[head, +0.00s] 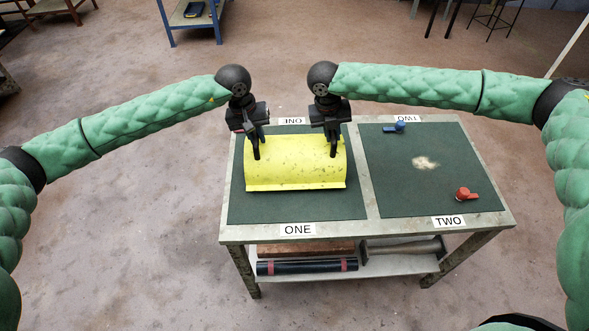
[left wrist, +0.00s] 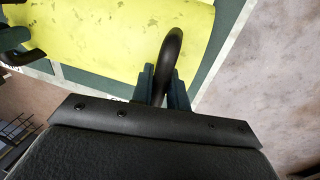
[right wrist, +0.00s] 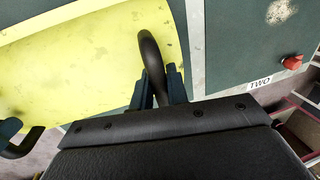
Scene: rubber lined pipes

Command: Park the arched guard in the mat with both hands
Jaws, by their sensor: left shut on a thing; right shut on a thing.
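The arched guard (head: 296,170) is a yellow curved shell with black handles. In the head view it is over the green mat marked ONE (head: 345,205), on the table's left half. I cannot tell whether it rests on the mat or hangs just above it. My left gripper (head: 256,146) is shut on its left black handle, which shows in the left wrist view (left wrist: 170,60). My right gripper (head: 333,142) is shut on its right handle, which shows in the right wrist view (right wrist: 152,60). The guard looks about level.
The green mat marked TWO (head: 415,190) fills the table's right half. It holds a blue valve-like part (head: 396,127), a red one (head: 466,194) and a pale worn patch (head: 425,163). A lower shelf (head: 400,265) carries a black roll (head: 305,267) and other stock.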

